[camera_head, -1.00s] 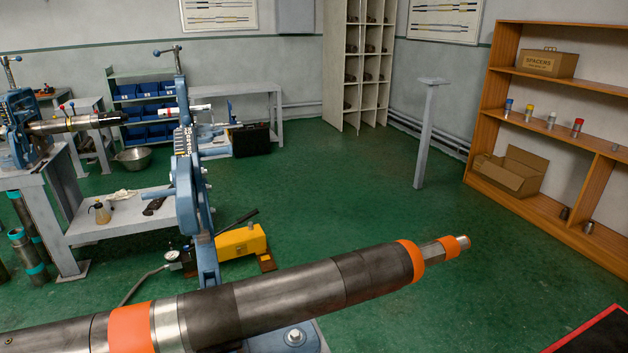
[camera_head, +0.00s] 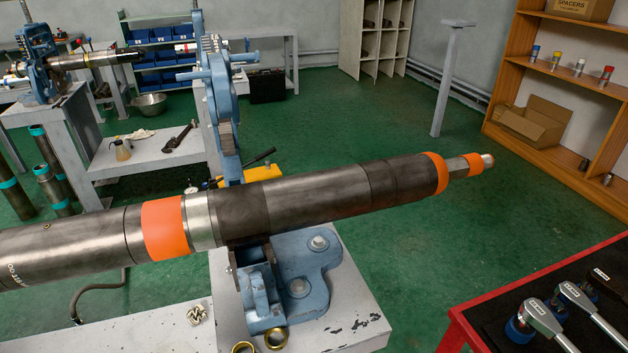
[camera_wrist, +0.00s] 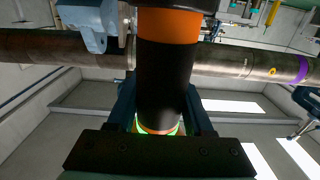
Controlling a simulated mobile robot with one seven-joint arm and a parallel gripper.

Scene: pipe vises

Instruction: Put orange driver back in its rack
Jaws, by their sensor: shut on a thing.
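In the wrist view my gripper (camera_wrist: 162,100) is shut on a thick black cylinder with an orange band (camera_wrist: 168,25), which looks like the orange driver (camera_wrist: 165,70). Its upper end runs out of the picture, and its lower end shows an orange and bright green rim between the fingers. The gripper and the held driver are not in the head view. I cannot make out a rack for the driver in either view.
A long steel pipe (camera_head: 300,195) with orange bands lies across a blue vise (camera_head: 290,285) on a bench. A red-edged table (camera_head: 465,325) with ratchet tools stands at lower right. Wooden shelves (camera_head: 508,75) stand at right. Green floor (camera_head: 350,130) is clear beyond the pipe.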

